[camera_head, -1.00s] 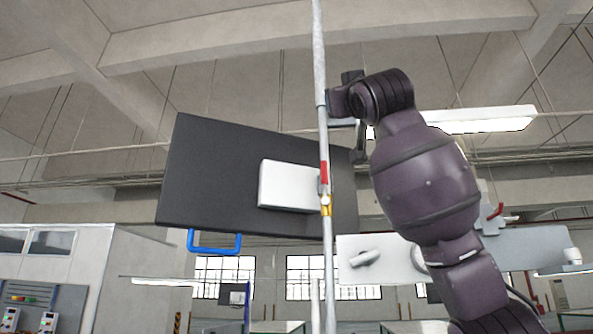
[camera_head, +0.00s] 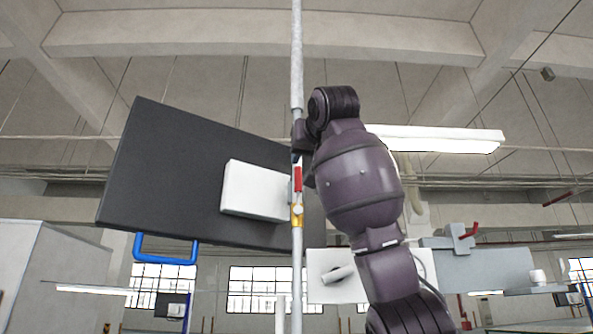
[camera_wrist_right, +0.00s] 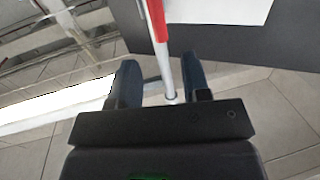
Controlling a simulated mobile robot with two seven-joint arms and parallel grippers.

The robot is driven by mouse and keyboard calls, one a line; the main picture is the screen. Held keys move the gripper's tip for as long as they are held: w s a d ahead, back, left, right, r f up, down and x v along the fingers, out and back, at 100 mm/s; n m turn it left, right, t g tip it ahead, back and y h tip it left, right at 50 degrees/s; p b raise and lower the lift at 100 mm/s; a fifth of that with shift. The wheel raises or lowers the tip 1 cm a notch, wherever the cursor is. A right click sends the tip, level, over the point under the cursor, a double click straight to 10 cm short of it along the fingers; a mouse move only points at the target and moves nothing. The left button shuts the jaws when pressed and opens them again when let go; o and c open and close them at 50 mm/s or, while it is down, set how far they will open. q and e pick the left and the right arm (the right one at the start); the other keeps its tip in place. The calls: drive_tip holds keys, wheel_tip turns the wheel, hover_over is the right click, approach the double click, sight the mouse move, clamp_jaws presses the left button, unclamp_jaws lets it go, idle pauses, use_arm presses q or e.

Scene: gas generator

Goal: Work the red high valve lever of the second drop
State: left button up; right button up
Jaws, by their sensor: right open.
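The red valve lever (camera_head: 298,179) lies upright along the thin grey vertical pipe (camera_head: 297,60), just above a brass valve body (camera_head: 297,212). In the right wrist view the red lever (camera_wrist_right: 157,22) shows at the top, ahead of the fingertips. My right gripper (camera_head: 303,150) is close to the pipe, just above the lever; its own wrist partly hides it. In the right wrist view the right gripper (camera_wrist_right: 162,80) is open, with a pale rod-like length between its fingers. I cannot tell whether either finger touches it. My left gripper is not in view.
A large tilted dark panel (camera_head: 165,170) with a white box (camera_head: 255,190) and a blue handle (camera_head: 165,250) is behind the pipe on the left. Grey boxes with another red lever (camera_head: 468,231) are at right. A lit ceiling lamp (camera_head: 440,138) hangs behind my arm.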

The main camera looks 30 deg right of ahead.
sight(299, 170)
drive_tip(key=p+x, duration=0.2)
drive_tip(key=x, duration=0.5)
drive_tip(key=shift+w+d+p, duration=0.1)
drive_tip(key=shift+w+p, duration=0.25)
drive_tip(key=shift+w, duration=0.05)
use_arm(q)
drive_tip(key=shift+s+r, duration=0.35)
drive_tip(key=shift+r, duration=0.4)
use_arm(e)
drive_tip(key=shift+w+d, duration=0.15)
drive_tip(key=shift+w, duration=0.1)
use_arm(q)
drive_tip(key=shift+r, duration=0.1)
use_arm(e)
clamp_jaws()
